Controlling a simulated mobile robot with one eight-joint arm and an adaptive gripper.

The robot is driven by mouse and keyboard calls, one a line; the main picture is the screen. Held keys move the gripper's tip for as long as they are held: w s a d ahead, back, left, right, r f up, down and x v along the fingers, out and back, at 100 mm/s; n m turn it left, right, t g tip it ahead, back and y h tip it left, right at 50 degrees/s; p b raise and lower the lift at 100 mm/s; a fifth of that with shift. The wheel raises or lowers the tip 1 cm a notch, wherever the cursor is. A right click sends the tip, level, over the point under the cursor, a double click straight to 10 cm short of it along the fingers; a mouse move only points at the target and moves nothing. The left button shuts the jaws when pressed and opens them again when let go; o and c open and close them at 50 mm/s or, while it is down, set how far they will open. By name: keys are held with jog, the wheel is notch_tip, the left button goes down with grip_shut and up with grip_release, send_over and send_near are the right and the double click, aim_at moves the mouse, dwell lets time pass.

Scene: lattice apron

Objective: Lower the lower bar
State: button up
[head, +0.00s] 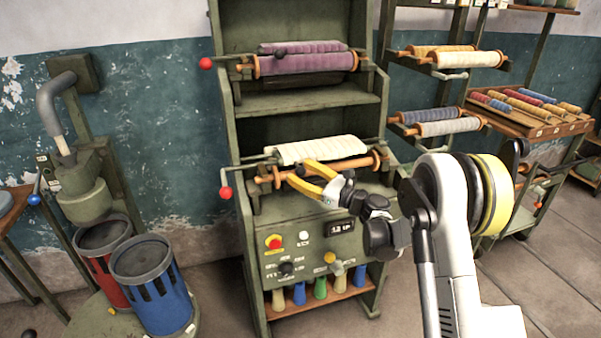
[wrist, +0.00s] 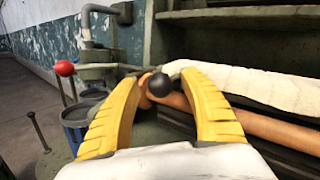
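The green machine (head: 310,225) has an upper and a lower roller. The lower one has a cream padded roll (head: 316,149) above an orange-brown bar (head: 352,163); in the wrist view the bar (wrist: 270,130) runs off to the right. A black ball knob (wrist: 162,84) sits at the bar's left part. My yellow gripper (head: 300,172) is in front of this bar. In the wrist view its fingers (wrist: 168,80) are apart, with the knob between or just beyond their tips. I cannot tell whether they touch it.
A red ball handle (head: 225,193) sticks out left of the lower roller. The upper purple roller (head: 305,63) has its own red ball (head: 205,63). Blue (head: 150,285) and red bins stand at left, racks of rollers (head: 465,59) at right.

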jog(key=v, duration=1.2)
jog(key=shift+r, duration=0.1)
jog(key=s+a+r+n+g+h, duration=0.2)
jog(key=s+r+n+h, duration=0.15)
jog(key=s+n, duration=0.35)
jog(key=s+a+r+n+g+h, duration=0.1)
jog(key=s+r+n+g+h, duration=0.25)
jog(key=s, duration=0.55)
jog(key=s+d+f+n+h, duration=0.1)
jog(key=s+d+n+h, duration=0.3)
jog(key=s, duration=0.6)
jog(key=s+d+f+n+h, duration=0.2)
jog(key=s+d+n, duration=0.4)
jog(key=s+n, duration=0.3)
jog(key=shift+s+f+h, duration=0.2)
jog(key=shift+s+h, duration=0.15)
jog(key=shift+h, duration=0.55)
